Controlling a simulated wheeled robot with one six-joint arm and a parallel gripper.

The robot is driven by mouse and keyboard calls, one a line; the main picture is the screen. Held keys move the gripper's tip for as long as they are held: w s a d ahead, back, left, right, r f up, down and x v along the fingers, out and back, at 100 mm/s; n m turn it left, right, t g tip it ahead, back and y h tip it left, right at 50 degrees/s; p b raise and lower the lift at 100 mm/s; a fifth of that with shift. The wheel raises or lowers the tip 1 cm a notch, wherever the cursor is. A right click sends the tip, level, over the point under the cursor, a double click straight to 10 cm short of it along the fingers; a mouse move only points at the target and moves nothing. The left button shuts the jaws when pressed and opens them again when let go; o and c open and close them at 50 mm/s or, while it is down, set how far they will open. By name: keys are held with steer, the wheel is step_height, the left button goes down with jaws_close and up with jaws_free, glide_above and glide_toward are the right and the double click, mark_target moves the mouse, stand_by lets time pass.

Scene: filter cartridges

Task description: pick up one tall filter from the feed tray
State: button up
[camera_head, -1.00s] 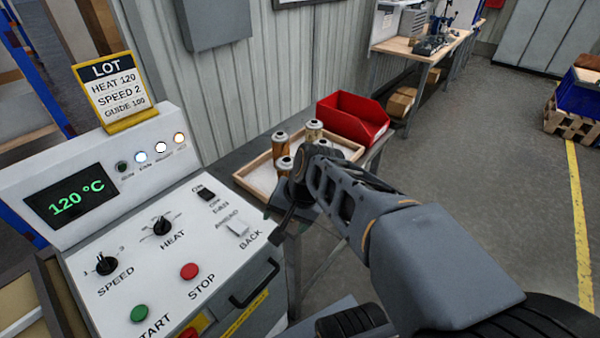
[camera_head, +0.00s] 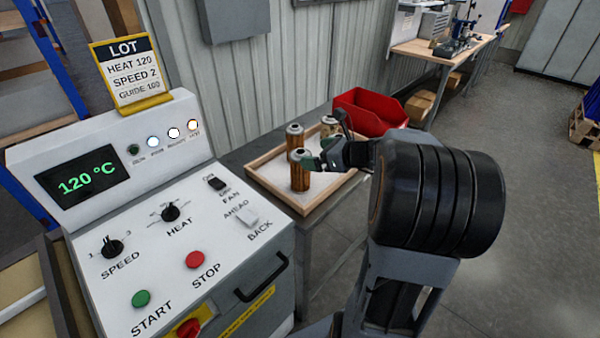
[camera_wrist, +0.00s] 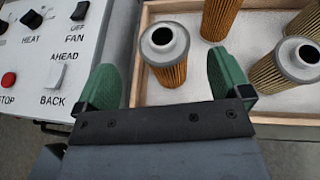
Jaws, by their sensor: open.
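The feed tray (camera_head: 296,205), a wooden-rimmed tray with a white floor, stands beside the machine and holds several upright filters. The nearest filter (camera_head: 300,174) has an orange-brown pleated body and a grey top with a hole; in the wrist view it (camera_wrist: 166,52) stands just beyond the jaws, between their lines. A second filter (camera_head: 294,137) stands behind it, and a paler one (camera_head: 329,126) to the right. My gripper (camera_head: 315,153) is open and empty, its green fingers reaching over the tray close to the nearest filter. In the wrist view my gripper (camera_wrist: 165,85) has its fingers apart.
The machine (camera_head: 190,240) with its control panel stands directly left of the tray. A red bin (camera_head: 370,112) stands behind the tray at the right, near the wall. A workbench (camera_head: 440,50) is farther back.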

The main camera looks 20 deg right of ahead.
mark_target(305, 153)
steer(key=shift+x, duration=3.4)
steer(key=shift+d, duration=0.2)
steer(key=shift+c, duration=0.2)
steer(key=c, duration=1.2)
